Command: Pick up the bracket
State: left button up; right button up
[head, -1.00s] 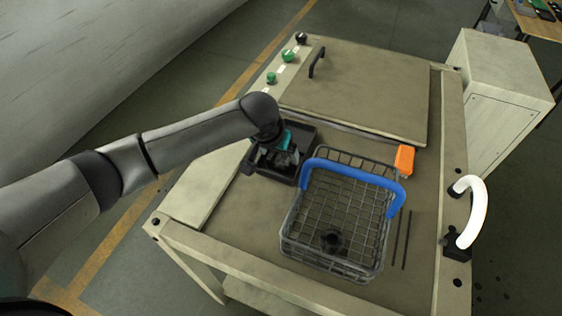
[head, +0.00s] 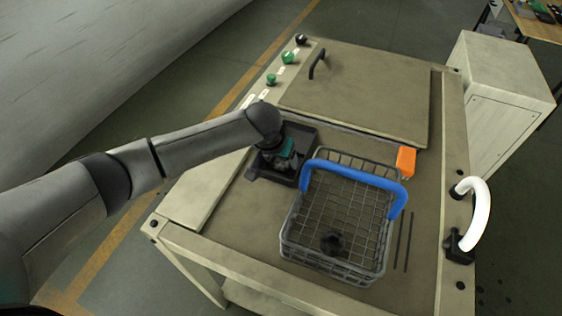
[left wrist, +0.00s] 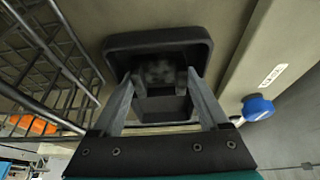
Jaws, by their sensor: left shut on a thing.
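My left gripper (head: 277,163) points down into a black tray (head: 306,137) on the bench top. In the left wrist view its two grey fingers (left wrist: 160,78) converge on a small, mottled dark-grey piece (left wrist: 160,71), which I take for the bracket. The gripper is shut on it, within the outline of the tray (left wrist: 118,42). The bracket's full shape is blurred and partly hidden by the fingers; in the head view the gripper mostly covers it. I cannot tell whether it touches the tray floor. My right gripper is not in view.
A wire basket (head: 290,222) with a blue handle (head: 350,172) stands right beside the tray, holding a dark knob-like part (head: 331,243). A handled lid (head: 375,95) is behind.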

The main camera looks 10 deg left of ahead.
pick_arm(q)
grip_shut()
jog(key=shift+r, duration=0.1)
